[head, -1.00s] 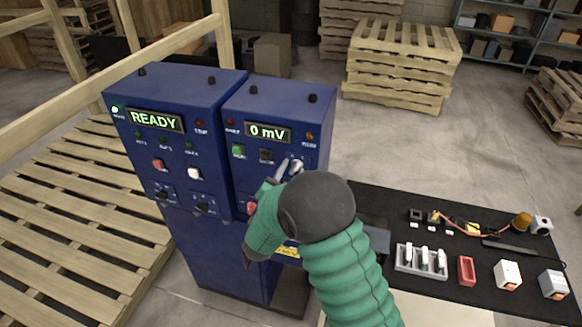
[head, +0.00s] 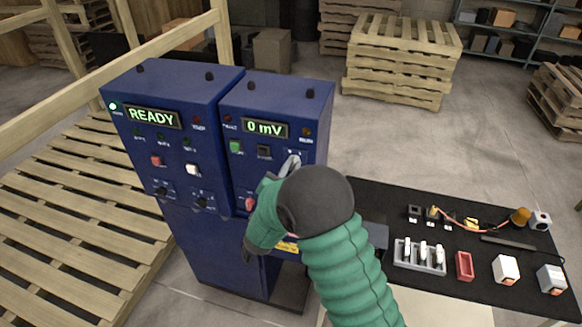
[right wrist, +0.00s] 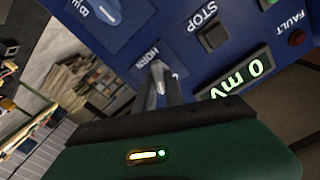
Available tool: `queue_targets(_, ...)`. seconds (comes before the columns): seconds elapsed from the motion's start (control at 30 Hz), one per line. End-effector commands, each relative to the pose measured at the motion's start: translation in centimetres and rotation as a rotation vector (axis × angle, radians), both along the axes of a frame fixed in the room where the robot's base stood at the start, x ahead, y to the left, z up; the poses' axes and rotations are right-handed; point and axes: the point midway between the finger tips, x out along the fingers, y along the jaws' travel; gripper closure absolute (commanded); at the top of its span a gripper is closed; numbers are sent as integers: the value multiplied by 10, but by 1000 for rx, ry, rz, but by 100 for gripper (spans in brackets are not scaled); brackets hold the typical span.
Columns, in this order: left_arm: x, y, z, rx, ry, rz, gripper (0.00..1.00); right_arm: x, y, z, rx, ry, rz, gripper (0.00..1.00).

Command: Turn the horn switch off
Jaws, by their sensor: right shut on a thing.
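The horn switch (right wrist: 157,70) is a small pale lever under the HORN label on the right blue cabinet (head: 310,105). My right gripper (right wrist: 161,90) is shut on this lever, with its two grey fingers on either side of it. In the head view my right gripper (head: 291,165) reaches the upper right of the cabinet's front, and my green wrist hides much of the lower panel. The lever's exact tilt is hard to tell. My left gripper is not in view.
The cabinet's display (head: 265,129) reads 0 mV, with a green button (head: 236,147) and a dark stop button (head: 264,152) below it. The left cabinet (head: 185,85) reads READY. A black-topped table (head: 390,205) with parts stands at the right.

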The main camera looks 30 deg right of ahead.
Motion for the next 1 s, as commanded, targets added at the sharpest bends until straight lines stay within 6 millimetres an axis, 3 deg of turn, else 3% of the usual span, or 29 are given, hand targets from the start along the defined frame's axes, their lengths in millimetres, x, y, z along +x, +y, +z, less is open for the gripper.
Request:
queue_targets(0.27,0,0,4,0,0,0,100,2,0,6,-96,98,-1,100)
queue_targets(1.0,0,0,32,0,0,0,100,6,3,9,-527,599,-5,100)
